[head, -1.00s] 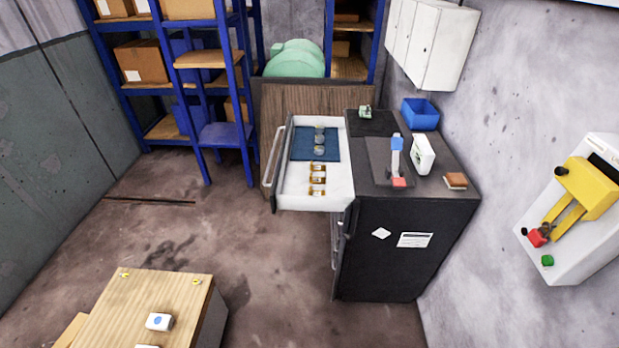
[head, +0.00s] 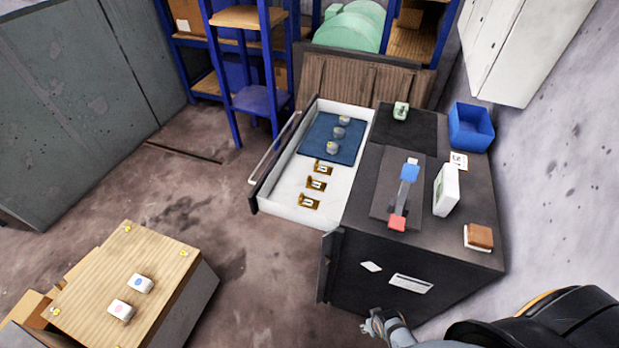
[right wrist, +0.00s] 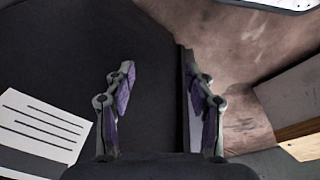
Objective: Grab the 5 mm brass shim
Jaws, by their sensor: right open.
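Three brass shims lie in a row in the open white drawer (head: 283,206): a far one (head: 323,168), a middle one (head: 316,184) and a near one (head: 309,202). Each has a small dark marking on a pale patch, too small to read, so I cannot tell which is 5 mm. My right gripper (head: 373,324) is low in front of the dark cabinet (head: 350,268), below and to the right of the drawer. In the right wrist view its two fingers (right wrist: 158,70) are apart and empty. My left gripper is not in view.
Several grey round pieces (head: 333,148) sit on a blue mat (head: 319,130) in the drawer. The cabinet top holds a blue bin (head: 471,126), a white box (head: 445,189) and a red-and-blue device (head: 404,190). A wooden-topped box (head: 95,277) stands left; floor lies between.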

